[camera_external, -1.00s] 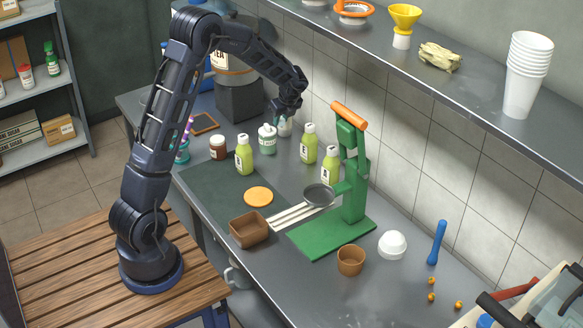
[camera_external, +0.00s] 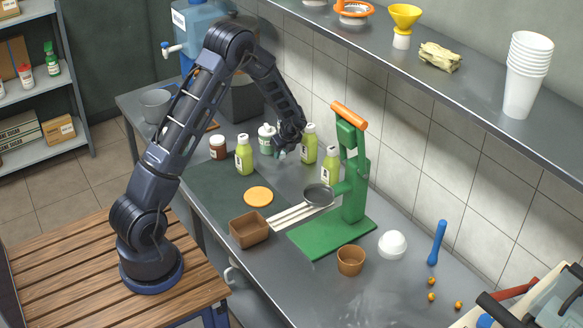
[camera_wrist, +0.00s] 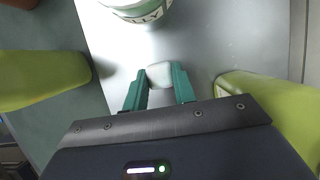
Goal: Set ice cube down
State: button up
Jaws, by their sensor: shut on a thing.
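My gripper (camera_external: 281,153) is low over the worktop, among the bottles left of the green press. In the wrist view its teal fingers (camera_wrist: 159,80) are shut on the ice cube (camera_wrist: 160,73), a small whitish block with rounded edges. The grey worktop (camera_wrist: 190,35) shows beyond the cube; I cannot tell whether the cube touches it. In the external view the cube is too small and hidden to make out clearly.
A white-and-green jar (camera_external: 267,140) stands close to my gripper. Green bottles (camera_external: 309,146) (camera_external: 330,167) (camera_external: 243,155) stand on both sides. The green press (camera_external: 352,185) is to the right. A dark mat (camera_external: 215,185) lies in front.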

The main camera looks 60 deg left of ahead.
jog(key=shift+f, duration=0.9)
jog(key=shift+f, duration=0.1)
jog(key=o, duration=0.9)
jog(key=shift+o, duration=0.2)
jog(key=v, duration=1.2)
